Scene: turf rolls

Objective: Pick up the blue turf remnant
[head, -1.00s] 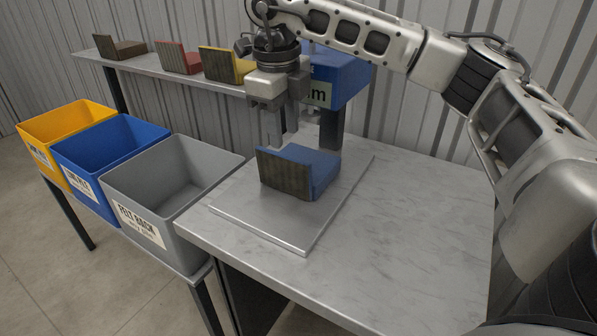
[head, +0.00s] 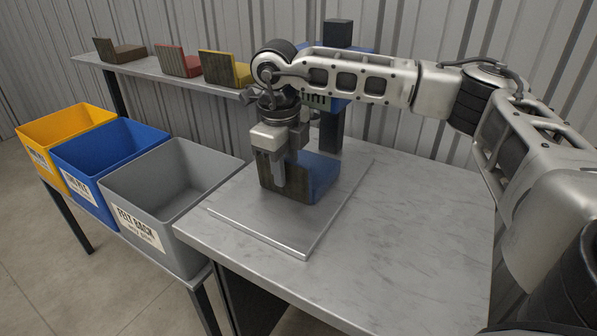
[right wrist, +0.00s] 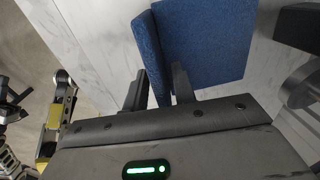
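The blue turf remnant (head: 323,177) is an L-shaped piece with a brown back face and blue pile, resting on a grey plate (head: 270,229) on the table. My right gripper (head: 286,172) is lowered over its upright wall. One finger is in front of the brown face; the other is mostly hidden in the head view. In the right wrist view the two fingers (right wrist: 160,80) lie on either side of the blue upright wall (right wrist: 147,45). They look spread, and I cannot tell whether they touch it. My left gripper is not in view.
A yellow bin (head: 42,151), a blue bin (head: 77,183) and a grey bin (head: 122,205) stand left of the table. Brown (head: 122,53), red (head: 178,66) and yellow (head: 222,72) pieces sit on a back shelf. A dark post stands behind the plate. The table's right side is clear.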

